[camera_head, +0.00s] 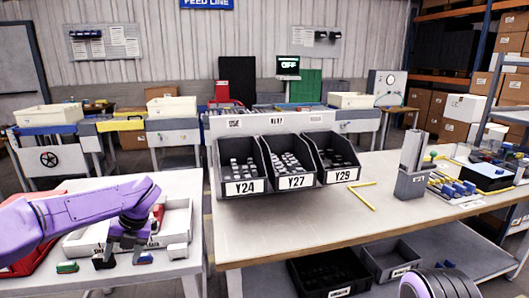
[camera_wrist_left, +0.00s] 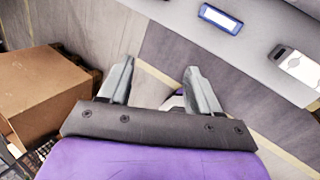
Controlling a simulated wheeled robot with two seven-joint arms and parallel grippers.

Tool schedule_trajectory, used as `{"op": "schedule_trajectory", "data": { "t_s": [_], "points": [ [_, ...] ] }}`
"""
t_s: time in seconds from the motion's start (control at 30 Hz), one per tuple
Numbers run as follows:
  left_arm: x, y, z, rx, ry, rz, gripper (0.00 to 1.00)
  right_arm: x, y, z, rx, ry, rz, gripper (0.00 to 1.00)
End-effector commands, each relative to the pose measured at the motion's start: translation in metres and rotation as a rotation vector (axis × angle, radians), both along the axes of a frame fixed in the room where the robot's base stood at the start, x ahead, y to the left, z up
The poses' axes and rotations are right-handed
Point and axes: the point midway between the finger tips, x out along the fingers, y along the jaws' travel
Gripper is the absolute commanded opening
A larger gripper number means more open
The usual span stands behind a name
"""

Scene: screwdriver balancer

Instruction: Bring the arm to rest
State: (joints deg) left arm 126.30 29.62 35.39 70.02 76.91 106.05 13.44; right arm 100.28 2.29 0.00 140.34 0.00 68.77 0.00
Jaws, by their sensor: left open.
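My left arm (camera_head: 75,215) is purple and reaches in from the left in the head view. Its gripper (camera_head: 122,257) points down at the front part of the small left table, beside a white tray (camera_head: 178,222). In the left wrist view the gripper (camera_wrist_left: 160,78) has its two grey fingers spread apart, with nothing between them. Beyond the fingers lie the floor and a table edge. A purple and dark part of my other arm (camera_head: 438,284) shows at the bottom right of the head view; its gripper is out of the picture.
Small blue (camera_head: 144,258) and green (camera_head: 67,267) pieces lie near the left table's front edge. A red bin (camera_head: 40,262) stands left. The main table (camera_head: 300,222) holds bins Y24, Y27 and Y29 and has clear space in front. A cardboard box (camera_wrist_left: 45,95) shows in the wrist view.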

Motion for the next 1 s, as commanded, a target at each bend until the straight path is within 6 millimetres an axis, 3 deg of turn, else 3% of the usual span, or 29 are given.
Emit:
{"op": "schedule_trajectory", "data": {
  "t_s": [0.17, 0.27, 0.33, 0.47, 0.53, 0.6, 0.7, 0.8, 0.9, 1.0],
  "points": [
    [-0.02, 0.0, -0.074, 0.283, 0.175, -0.361, 0.63, 0.0, 0.0, 0.0, 0.001, 0.001, 0.0, 0.43],
    [-0.04, -0.004, -0.125, 0.452, 0.32, -0.679, 0.63, 0.0, 0.0, 0.0, 0.001, 0.001, 0.0, 0.43],
    [-0.064, -0.011, -0.168, 0.556, 0.449, -0.973, 0.63, 0.0, 0.0, 0.0, 0.001, 0.001, 0.0, 0.43],
    [-0.14, -0.036, -0.249, 0.631, 0.704, -1.61, 0.63, 0.0, 0.0, 0.0, 0.001, 0.001, 0.0, 0.43],
    [-0.192, -0.049, -0.281, 0.595, 0.813, -1.924, 0.63, 0.0, 0.0, 0.0, 0.001, 0.001, 0.0, 0.43],
    [-0.247, -0.058, -0.302, 0.521, 0.896, -2.196, 0.63, 0.0, 0.0, 0.0, 0.001, 0.001, 0.0, 0.43],
    [-0.314, -0.066, -0.314, 0.393, 0.965, -2.485, 0.63, 0.0, 0.0, 0.0, 0.001, 0.001, 0.0, 0.43],
    [-0.357, -0.07, -0.316, 0.29, 0.992, -2.656, 0.63, 0.0, 0.0, 0.0, 0.001, 0.001, 0.0, 0.43],
    [-0.375, -0.071, -0.315, 0.242, 0.999, -2.728, 0.63, 0.0, 0.0, 0.0, 0.001, 0.001, 0.0, 0.43],
    [-0.378, -0.071, -0.315, 0.234, 0.998, -2.739, 0.63, 0.0, 0.0, 0.0, 0.001, 0.001, 0.0, 0.43]
  ]
}}
